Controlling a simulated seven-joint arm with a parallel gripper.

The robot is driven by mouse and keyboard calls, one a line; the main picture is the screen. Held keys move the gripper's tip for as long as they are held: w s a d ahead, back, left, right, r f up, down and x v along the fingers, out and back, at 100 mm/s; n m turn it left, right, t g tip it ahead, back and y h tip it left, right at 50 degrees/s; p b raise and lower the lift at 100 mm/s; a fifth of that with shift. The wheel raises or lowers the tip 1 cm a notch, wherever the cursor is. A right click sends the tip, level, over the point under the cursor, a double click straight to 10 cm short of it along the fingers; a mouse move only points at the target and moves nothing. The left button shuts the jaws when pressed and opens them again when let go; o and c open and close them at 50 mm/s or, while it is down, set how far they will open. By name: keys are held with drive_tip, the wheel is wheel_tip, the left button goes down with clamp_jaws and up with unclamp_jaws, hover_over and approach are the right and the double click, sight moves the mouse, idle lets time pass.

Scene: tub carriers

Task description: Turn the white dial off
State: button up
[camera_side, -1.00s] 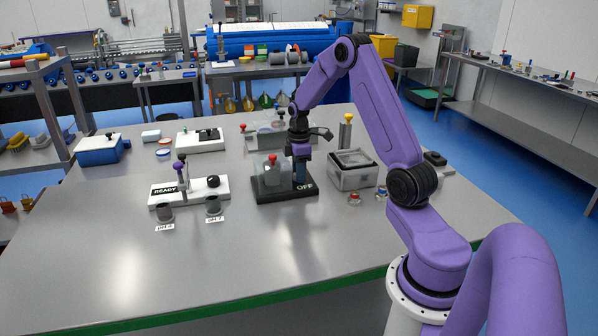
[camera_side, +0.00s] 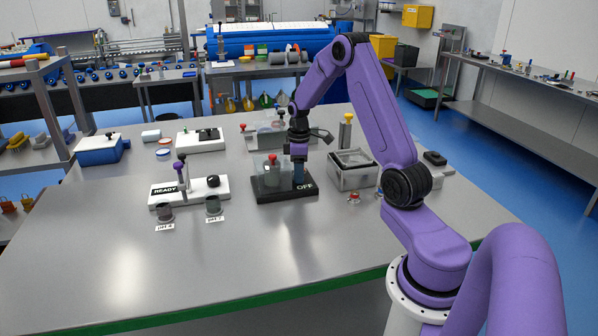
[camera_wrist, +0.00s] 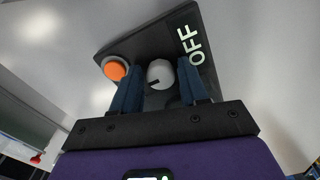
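The white dial (camera_wrist: 160,73) sits on a black box (camera_side: 268,197) near the printed word OFF (camera_wrist: 190,42). A short dark mark on the dial points toward the lower left in the wrist view. My gripper (camera_wrist: 159,66) points down over the box, with its blue fingers apart, one on each side of the dial. A narrow gap seems to show beside the dial, and I cannot tell whether either finger touches it. In the side view my gripper (camera_side: 298,182) hides the dial.
An orange button (camera_wrist: 115,69) is on the same box, left of the fingers. A white READY panel (camera_side: 205,193) stands left of the box and a grey metal tub (camera_side: 352,178) right of it. The table's front is clear.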

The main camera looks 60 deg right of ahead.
wheel_tip(320, 180, up, 18)
drive_tip(key=shift+f, duration=0.25)
idle(0.5)
drive_tip(key=shift+a, duration=0.1)
drive_tip(key=s+a+f+n, duration=0.1)
drive_tip(key=s+a+n, duration=0.15)
drive_tip(key=a, duration=0.95)
drive_tip(key=s+a+f+n, duration=0.1)
drive_tip(key=s+a, duration=0.3)
drive_tip(key=a, duration=0.9)
drive_tip(key=s+a+f+n, duration=0.1)
drive_tip(key=s+a+f, duration=0.1)
drive_tip(key=s, duration=0.8)
drive_tip(key=s+a+f+n, duration=0.2)
drive_tip(key=s+a, duration=0.3)
drive_tip(key=s, duration=0.6)
drive_tip(key=shift+a+f, duration=0.15)
drive_tip(key=shift+f, duration=0.05)
